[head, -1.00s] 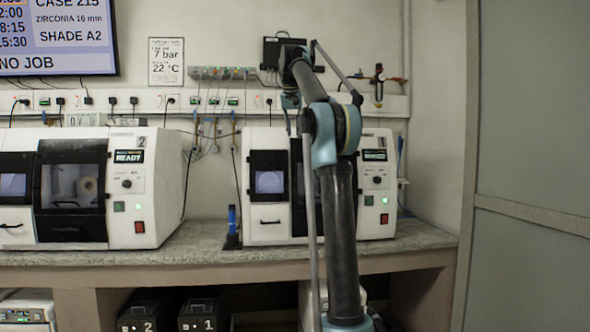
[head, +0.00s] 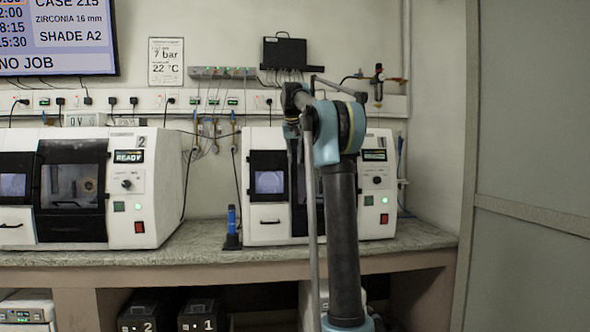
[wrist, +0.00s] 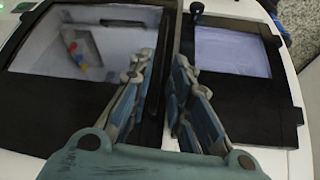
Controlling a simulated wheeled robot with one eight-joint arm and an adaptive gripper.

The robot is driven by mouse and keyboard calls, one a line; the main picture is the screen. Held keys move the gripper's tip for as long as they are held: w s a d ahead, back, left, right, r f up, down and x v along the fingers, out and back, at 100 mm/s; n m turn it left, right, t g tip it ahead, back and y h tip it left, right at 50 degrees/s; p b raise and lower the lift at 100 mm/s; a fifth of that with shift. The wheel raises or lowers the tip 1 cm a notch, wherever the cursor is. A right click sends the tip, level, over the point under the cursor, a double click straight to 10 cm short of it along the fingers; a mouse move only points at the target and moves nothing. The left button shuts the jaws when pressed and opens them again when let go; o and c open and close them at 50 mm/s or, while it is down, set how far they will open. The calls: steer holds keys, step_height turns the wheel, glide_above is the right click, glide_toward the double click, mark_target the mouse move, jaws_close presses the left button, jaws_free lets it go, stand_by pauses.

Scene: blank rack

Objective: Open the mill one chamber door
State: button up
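Mill one (head: 268,228) is the white machine marked 1 on the bench in the head view, its middle covered by my arm. A strip of its dark chamber door (head: 299,222) shows beside my arm. The door seems shut. In the wrist view, the dark-framed door window (wrist: 45,45) fills the left, with small red and yellow items seen through or reflected in it. My gripper (wrist: 163,68) is in front of the machine, with its fingers apart on either side of a dark upright strip near the door's edge. I cannot tell whether they touch it. The gripper is hidden in the head view.
Mill two (head: 158,205) stands left on the bench (head: 200,250). A blue-and-black item (head: 232,225) stands between the mills. A wall panel (head: 530,150) bounds the right.

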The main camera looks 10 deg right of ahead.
mark_target(295, 165)
steer(key=shift+x, duration=2.35)
jaws_close()
